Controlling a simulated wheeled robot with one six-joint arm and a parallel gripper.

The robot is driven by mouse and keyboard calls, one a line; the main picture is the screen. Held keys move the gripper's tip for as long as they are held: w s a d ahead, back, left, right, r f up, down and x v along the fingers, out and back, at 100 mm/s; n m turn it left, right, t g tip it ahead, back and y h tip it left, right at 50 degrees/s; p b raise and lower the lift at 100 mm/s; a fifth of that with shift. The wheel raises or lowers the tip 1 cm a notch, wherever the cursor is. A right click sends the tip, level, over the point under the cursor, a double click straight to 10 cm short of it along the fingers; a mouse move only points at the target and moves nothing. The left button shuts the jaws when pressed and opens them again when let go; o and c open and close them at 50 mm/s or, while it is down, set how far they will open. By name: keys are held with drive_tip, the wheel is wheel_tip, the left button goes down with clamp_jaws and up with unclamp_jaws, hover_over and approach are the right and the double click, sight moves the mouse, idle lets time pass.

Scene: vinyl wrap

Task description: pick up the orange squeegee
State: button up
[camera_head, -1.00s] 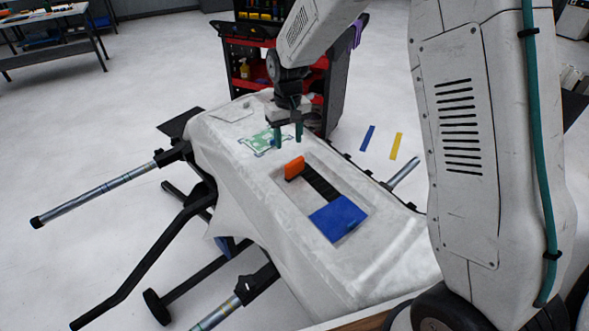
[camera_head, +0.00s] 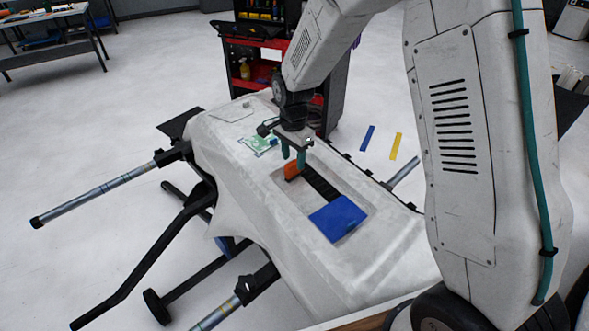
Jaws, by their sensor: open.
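The orange squeegee (camera_head: 290,172) stands in a shallow recess on the white-covered stand, at the recess's far left end. The fingers partly cover the squeegee. I cannot tell from this view whether they touch it or straddle it.
A black strip (camera_head: 320,184) and a blue squeegee-like card (camera_head: 338,218) lie in the same recess. A green-and-white sheet (camera_head: 258,145) lies behind on the cover (camera_head: 240,165). Blue (camera_head: 367,138) and yellow (camera_head: 396,146) strips lie on the floor. A red tool cart (camera_head: 262,75) stands behind.

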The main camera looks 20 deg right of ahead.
sight(293, 162)
wheel_tip(293, 162, down, 5)
drive_tip(key=shift+w+f, duration=0.1)
drive_tip(key=shift+w, duration=0.05)
clamp_jaws()
drive_tip(key=shift+r, duration=0.2)
drive_tip(key=shift+r, duration=0.65)
wheel_tip(293, 162, up, 2)
drive_tip(key=shift+r, duration=0.15)
drive_tip(key=s, duration=1)
drive_tip(key=s+d+r, duration=0.1)
drive_tip(key=s, duration=0.5)
drive_tip(key=shift+d, duration=0.1)
